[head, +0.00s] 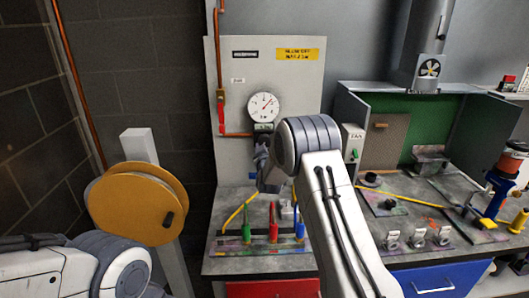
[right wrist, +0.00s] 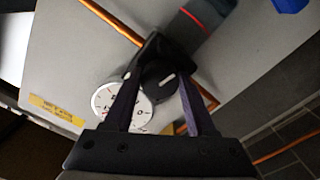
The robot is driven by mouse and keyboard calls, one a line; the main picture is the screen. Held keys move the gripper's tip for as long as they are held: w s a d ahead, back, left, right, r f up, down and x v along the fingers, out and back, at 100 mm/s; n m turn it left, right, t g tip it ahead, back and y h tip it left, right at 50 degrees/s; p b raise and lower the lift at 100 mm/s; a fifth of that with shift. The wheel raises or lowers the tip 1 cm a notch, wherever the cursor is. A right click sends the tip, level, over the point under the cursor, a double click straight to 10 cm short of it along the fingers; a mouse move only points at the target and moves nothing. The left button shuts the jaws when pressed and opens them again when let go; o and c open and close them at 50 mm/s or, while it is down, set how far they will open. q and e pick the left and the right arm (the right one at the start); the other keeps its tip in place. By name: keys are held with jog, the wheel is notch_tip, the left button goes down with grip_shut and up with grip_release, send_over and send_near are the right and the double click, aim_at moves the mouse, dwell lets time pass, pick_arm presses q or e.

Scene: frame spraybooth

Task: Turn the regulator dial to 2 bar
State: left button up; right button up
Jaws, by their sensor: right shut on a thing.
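The regulator dial (right wrist: 158,86) is a black round knob with a white mark, seen in the right wrist view. My right gripper (right wrist: 157,78) has one finger on each side of it and is shut on it. In the head view the right gripper (head: 264,158) is at the panel below the gauge and hides the dial. The round white pressure gauge (head: 263,107) has a red needle pointing up and right; it also shows in the right wrist view (right wrist: 122,106), partly behind a finger. My left arm shows at the lower left, its gripper out of view.
The grey panel (head: 290,82) carries an orange pipe and a red valve (head: 221,96). A workbench (head: 345,252) below holds red, green and blue tools. A yellow hose reel (head: 132,204) stands left. A spray booth (head: 425,115) is at right.

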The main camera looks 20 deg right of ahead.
jog(key=n+b, duration=0.2)
jog(key=n, duration=0.1)
jog(key=shift+f+n, duration=0.1)
jog(key=shift+n, duration=0.2)
jog(key=n+b, duration=0.1)
jog(key=n, duration=0.3)
jog(key=shift+b, duration=0.3)
jog(key=shift+r+n, duration=0.2)
jog(key=shift+n, duration=0.1)
jog(key=o, duration=1.4)
jog(key=shift+s+a+f+b, duration=0.1)
jog(key=shift+s+b, duration=0.25)
jog(key=shift+s, duration=0.15)
jog(key=b+v, duration=0.2)
jog(key=v, duration=0.7)
jog(key=shift+s+a+b, duration=0.1)
jog(key=shift+s+b, duration=0.1)
jog(key=shift+b, duration=0.15)
